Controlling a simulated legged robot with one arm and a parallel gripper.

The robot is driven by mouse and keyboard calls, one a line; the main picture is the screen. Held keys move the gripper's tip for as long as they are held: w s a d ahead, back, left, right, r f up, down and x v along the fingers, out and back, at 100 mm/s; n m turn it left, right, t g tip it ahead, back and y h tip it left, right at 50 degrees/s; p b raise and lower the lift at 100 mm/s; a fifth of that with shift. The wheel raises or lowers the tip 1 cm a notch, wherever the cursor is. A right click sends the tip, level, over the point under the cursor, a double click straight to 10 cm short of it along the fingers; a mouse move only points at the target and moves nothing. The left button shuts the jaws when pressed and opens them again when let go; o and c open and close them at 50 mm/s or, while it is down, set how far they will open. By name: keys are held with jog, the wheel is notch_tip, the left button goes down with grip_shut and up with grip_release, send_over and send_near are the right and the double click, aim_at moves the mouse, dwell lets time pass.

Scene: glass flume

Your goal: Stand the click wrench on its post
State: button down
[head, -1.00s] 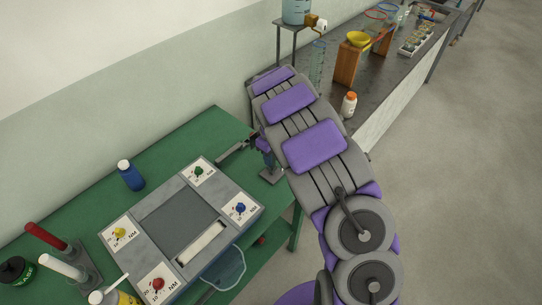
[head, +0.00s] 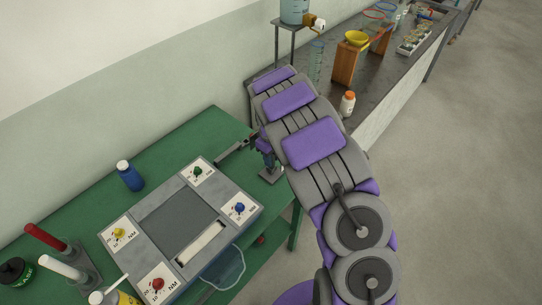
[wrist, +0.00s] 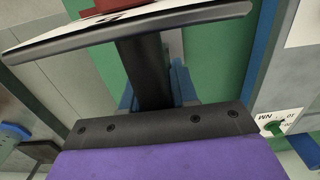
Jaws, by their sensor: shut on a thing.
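My gripper (head: 257,146) is at the far right end of the green table, partly hidden behind my arm. It is shut on the click wrench (head: 235,152), a slim dark grey bar that sticks out to the left above the table. A small post stand with a grey square base (head: 271,175) stands just below and right of my gripper. Its upper part is hidden or blends with the gripper. In the wrist view a dark bar (wrist: 147,72) runs up between blue parts, under a pale-edged plate (wrist: 125,28). I cannot tell whether wrench and post touch.
A grey panel (head: 146,234) with coloured knobs fills the middle of the green table (head: 205,130). A blue bottle (head: 130,175) stands behind it. Red and white rods (head: 65,262) stand at left. A clear bin (head: 228,268) hangs at the front edge. A wall runs behind.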

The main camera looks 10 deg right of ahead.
jog(key=shift+f, duration=0.75)
jog(key=c, duration=0.8)
grip_release()
notch_tip(320, 180, up, 17)
jog(key=p, duration=0.3)
jog(key=s+d+r+m, duration=0.25)
jog(key=s+r, duration=0.35)
jog(key=s, duration=0.3)
jog(key=s+a+m, duration=0.1)
jog(key=s, duration=1)
jog(key=s+r+m+g, duration=0.1)
jog(key=s+m, duration=0.1)
jog(key=s, duration=0.9)
jog(key=s+a+r+m, duration=0.1)
jog(key=s, duration=1)
jog(key=shift+a+r+m+g, duration=0.2)
jog(key=shift+a+m+g, duration=0.1)
jog(key=shift+m, duration=0.05)
